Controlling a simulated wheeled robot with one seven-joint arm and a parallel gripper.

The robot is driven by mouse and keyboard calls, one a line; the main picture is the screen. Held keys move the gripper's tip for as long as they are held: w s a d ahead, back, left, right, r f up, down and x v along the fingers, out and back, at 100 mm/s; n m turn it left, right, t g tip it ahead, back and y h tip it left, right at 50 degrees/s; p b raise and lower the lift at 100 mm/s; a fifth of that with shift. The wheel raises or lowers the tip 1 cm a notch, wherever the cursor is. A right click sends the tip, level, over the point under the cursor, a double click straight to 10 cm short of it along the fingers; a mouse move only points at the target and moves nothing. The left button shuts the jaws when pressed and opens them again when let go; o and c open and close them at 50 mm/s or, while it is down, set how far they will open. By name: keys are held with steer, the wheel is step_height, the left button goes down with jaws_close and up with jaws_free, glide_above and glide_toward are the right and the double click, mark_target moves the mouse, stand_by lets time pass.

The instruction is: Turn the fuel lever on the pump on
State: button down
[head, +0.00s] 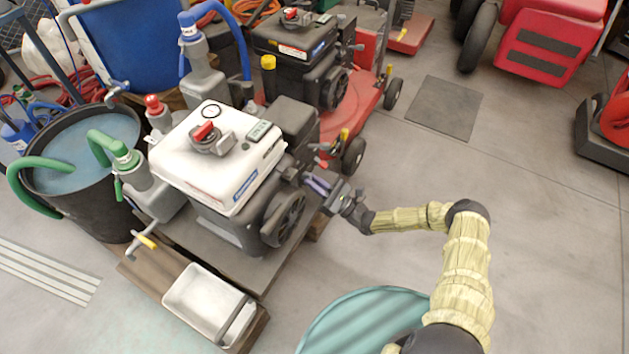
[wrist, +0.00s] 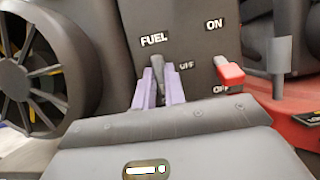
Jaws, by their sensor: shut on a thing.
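The pump (head: 218,150) has a white tank on a dark engine and stands on a low pallet left of centre in the head view. My gripper (head: 318,184) reaches its right side panel from the right. In the wrist view the two purple fingers (wrist: 160,92) are shut on the grey fuel lever (wrist: 157,72), just below the printed word FUEL. An OFF marking shows to the right of the lever. The lever's lower part is hidden between the fingers, and in the head view I cannot make the lever out.
A red switch (wrist: 230,74) sits close right of my fingers, between ON and OFF markings. The pump's black fan wheel (wrist: 28,75) is at the left. A red machine (head: 350,110) stands behind the pump, and a teal round top (head: 365,322) is in front.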

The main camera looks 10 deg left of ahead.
steer(key=shift+f, duration=0.1)
steer(key=c, duration=1.5)
jaws_free()
steer(key=shift+o, duration=0.2)
